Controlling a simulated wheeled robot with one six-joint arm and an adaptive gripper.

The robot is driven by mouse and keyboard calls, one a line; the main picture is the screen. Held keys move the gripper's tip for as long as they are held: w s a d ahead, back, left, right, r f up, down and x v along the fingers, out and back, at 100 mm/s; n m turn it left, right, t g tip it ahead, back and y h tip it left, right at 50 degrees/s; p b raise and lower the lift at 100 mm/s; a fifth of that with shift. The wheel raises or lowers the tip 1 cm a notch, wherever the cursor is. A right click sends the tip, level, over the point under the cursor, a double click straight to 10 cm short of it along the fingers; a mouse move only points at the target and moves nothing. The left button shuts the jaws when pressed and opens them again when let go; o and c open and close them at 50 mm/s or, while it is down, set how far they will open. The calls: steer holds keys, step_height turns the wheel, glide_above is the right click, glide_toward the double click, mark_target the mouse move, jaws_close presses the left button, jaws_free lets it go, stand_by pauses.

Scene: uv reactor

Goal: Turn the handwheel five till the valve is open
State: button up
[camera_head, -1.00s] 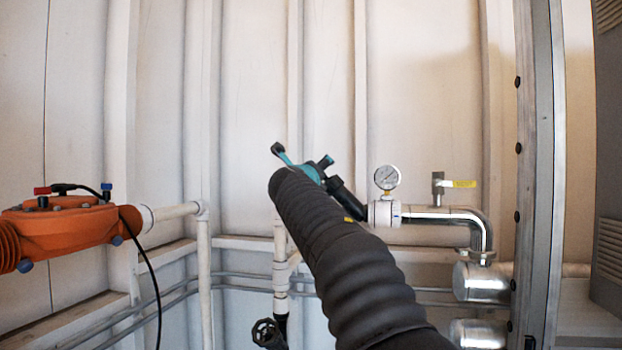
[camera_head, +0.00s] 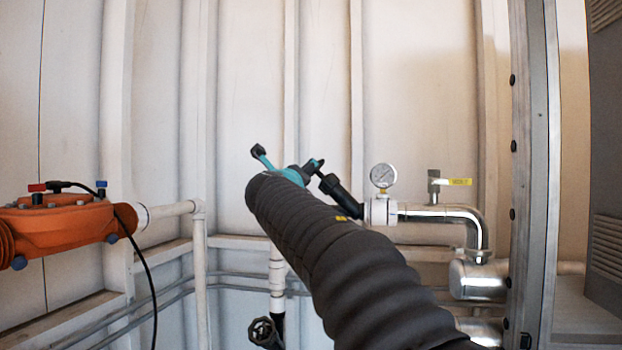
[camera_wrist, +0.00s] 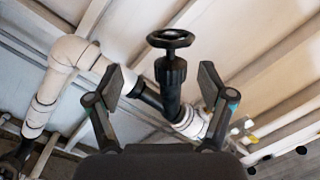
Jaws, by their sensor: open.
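A black handwheel (camera_wrist: 170,38) tops a black valve stem (camera_wrist: 172,72) in the wrist view. The valve joins a pale pipe fitting (camera_wrist: 192,124). My gripper (camera_wrist: 161,74) is open, with one finger on each side of the valve's outline, below the wheel in the picture. No contact shows, and the depth gap is hard to judge. In the head view my gripper (camera_head: 287,160) is at the end of my dark sleeved arm, left of the pressure gauge (camera_head: 383,176). My arm hides much of the pipe there. No number shows on the wheel.
Another black handwheel (camera_head: 265,331) sits low on a vertical pipe in the head view. An orange unit (camera_head: 65,230) with a hanging black cable is at left. A yellow-tagged valve (camera_head: 435,186), a bent metal pipe (camera_head: 470,218) and a steel post (camera_head: 532,180) are at right.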

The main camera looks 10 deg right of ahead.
steer(key=a+m+y+b, duration=0.1)
steer(key=a+b, duration=0.1)
steer(key=a, duration=0.2)
steer(key=n+g+h+b, duration=0.2)
steer(key=n+h, duration=0.1)
steer(key=n, duration=3.3)
glide_toward(317, 174)
steer(key=shift+m, duration=0.3)
steer(key=p+x, duration=0.4)
steer(key=x, duration=0.4)
steer(key=shift+w+d+r, duration=0.1)
steer(key=shift+w+d, duration=0.25)
steer(key=shift+w, duration=0.15)
